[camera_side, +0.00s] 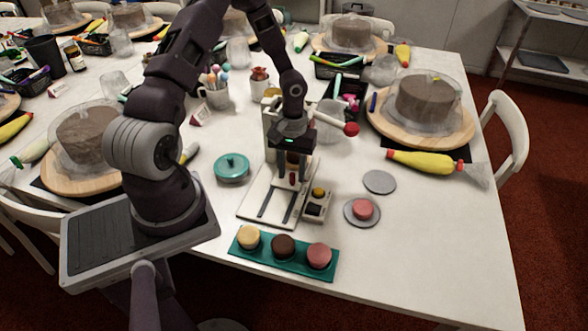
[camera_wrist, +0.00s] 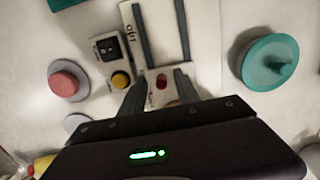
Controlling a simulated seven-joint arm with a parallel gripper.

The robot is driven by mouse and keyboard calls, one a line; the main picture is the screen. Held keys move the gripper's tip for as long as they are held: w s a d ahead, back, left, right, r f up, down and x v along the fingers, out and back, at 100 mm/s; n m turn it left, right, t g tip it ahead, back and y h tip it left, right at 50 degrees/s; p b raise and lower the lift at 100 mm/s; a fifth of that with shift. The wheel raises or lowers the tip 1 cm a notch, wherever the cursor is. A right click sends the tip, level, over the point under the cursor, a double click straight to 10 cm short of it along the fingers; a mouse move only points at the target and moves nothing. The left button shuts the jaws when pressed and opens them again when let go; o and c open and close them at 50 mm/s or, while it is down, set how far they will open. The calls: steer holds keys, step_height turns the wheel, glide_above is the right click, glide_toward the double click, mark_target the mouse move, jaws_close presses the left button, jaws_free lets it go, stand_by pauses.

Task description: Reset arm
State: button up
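My gripper (camera_side: 291,180) points down over a white machine base (camera_side: 262,203) with two dark rails. In the wrist view its two fingers (camera_wrist: 160,76) are apart, and nothing shows held between them. A red spot (camera_wrist: 161,81) on the machine shows in the gap. How high the fingertips are above the base I cannot tell. A small control box (camera_side: 317,205) with a yellow button sits beside the base, and it also shows in the wrist view (camera_wrist: 108,46).
A teal tray (camera_side: 240,258) holds yellow, brown and pink round cakes in front. A pink cake (camera_side: 363,209) sits on a grey disc at right; another grey disc (camera_side: 379,182) is bare. A teal lid (camera_side: 232,168) lies left.

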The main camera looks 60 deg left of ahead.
steer(key=shift+t+y, duration=0.4)
steer(key=r, duration=0.6)
steer(key=shift+w+a+r, duration=0.15)
steer(key=shift+w+a, duration=0.1)
